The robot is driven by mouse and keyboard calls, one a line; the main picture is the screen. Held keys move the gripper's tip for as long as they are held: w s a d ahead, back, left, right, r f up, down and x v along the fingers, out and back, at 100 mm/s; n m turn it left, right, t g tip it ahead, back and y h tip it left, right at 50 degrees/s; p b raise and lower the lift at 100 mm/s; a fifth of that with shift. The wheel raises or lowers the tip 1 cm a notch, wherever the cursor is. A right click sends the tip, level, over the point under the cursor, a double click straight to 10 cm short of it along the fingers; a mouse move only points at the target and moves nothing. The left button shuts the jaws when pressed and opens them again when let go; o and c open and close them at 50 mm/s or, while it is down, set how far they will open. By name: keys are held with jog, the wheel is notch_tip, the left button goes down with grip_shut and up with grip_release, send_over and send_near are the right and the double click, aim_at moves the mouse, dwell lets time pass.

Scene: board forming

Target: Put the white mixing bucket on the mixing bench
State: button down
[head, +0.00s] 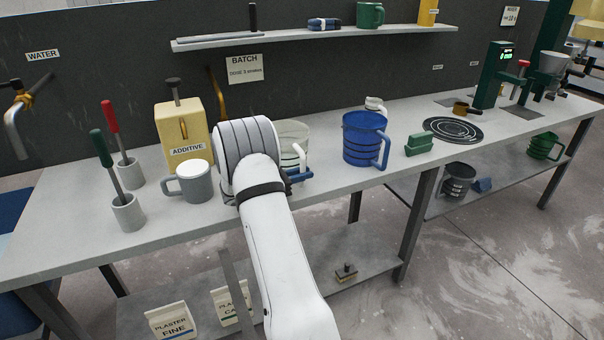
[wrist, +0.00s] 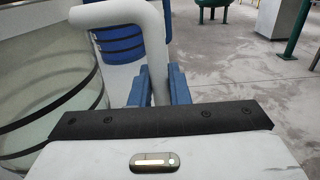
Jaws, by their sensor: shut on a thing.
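The white mixing bucket (head: 293,132), pale with thin dark bands, shows behind my arm over the grey bench (head: 70,212). Its lower part is hidden, so I cannot tell whether it touches the bench top. My gripper (head: 300,175) is at its right side, with blue fingers shut on the white handle. In the wrist view the bucket (wrist: 40,75) fills the left, and its handle (wrist: 150,35) runs down between the blue fingers (wrist: 160,88). The bucket looks upright.
A blue banded jug (head: 362,140) stands to the right, with a small white vessel (head: 374,104) behind it. A grey mug (head: 190,184) and yellow additive container (head: 182,128) stand left. A green block (head: 418,145) and black round plate (head: 453,130) lie farther right.

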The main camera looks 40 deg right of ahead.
jog(key=shift+f, duration=0.2)
dwell(0.3)
jog(key=c, duration=1)
grip_release()
jog(key=shift+f, duration=0.1)
jog(key=shift+o, duration=0.2)
jog(key=b+v, duration=0.1)
jog(key=v, duration=0.7)
jog(key=shift+s, duration=0.1)
jog(key=s+a+r+m+t+y+p, duration=0.1)
jog(key=s+a+r+m+t+y, duration=0.2)
jog(key=s+a+m+y, duration=0.4)
jog(key=s+a+r+m+t+y+p, duration=0.1)
jog(key=s+a+r+m+t+y, duration=0.3)
jog(key=s+a, duration=1.6)
jog(key=s+r+m+y, duration=0.1)
jog(key=m+y, duration=0.3)
jog(key=y, duration=0.2)
jog(key=shift+a+r, duration=0.3)
jog(key=shift+r, duration=0.05)
